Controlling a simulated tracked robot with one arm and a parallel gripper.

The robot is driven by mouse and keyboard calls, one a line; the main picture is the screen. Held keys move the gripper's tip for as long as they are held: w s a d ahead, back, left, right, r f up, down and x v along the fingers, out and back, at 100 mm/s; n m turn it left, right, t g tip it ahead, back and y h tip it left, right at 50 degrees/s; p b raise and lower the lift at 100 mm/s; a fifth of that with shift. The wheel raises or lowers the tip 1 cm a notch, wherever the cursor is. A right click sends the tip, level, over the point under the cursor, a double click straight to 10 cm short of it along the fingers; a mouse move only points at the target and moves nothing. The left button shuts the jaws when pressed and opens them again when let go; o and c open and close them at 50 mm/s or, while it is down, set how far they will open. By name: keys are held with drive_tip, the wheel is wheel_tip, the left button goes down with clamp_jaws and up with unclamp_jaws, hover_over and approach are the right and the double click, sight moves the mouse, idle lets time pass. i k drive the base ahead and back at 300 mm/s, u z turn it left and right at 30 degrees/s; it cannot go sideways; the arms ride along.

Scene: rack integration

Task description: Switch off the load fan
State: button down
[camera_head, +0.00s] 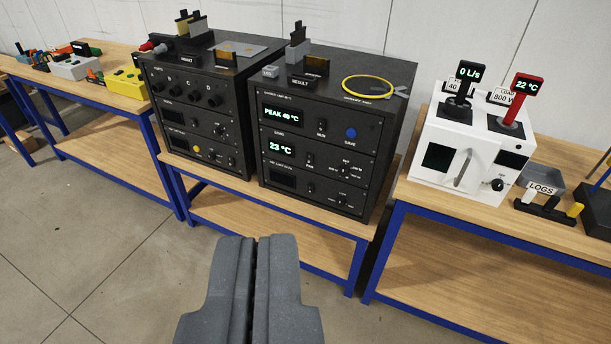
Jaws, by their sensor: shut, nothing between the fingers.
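The right black rack unit (395,95) stands on the middle bench. Its LOAD row has a display (281,149) reading 23 °C. Right of that display is a small dark toggle switch (310,158) with a label under it that seems to read FAN. The switch is too small to tell which way it is set. A rotary knob (345,171) sits further right in that row. My gripper (256,240) is shut and empty, low in the picture in front of the bench, and touches nothing I can see.
The left black rack unit (195,130) stands beside the right one. A white box (470,145) with two displays on posts and a LOGS tray (541,190) are on the right bench. Open floor (75,240) lies at the lower left. A blue-framed bench edge runs below the units.

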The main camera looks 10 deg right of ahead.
sight(309, 158)
drive_tip(key=z, duration=0.6)
drive_tip(key=i, duration=2.05)
drive_tip(key=u, duration=0.7)
drive_tip(key=k, duration=0.95)
drive_tip(key=u, duration=0.15)
drive_tip(key=i, duration=0.9)
drive_tip(key=z, duration=0.05)
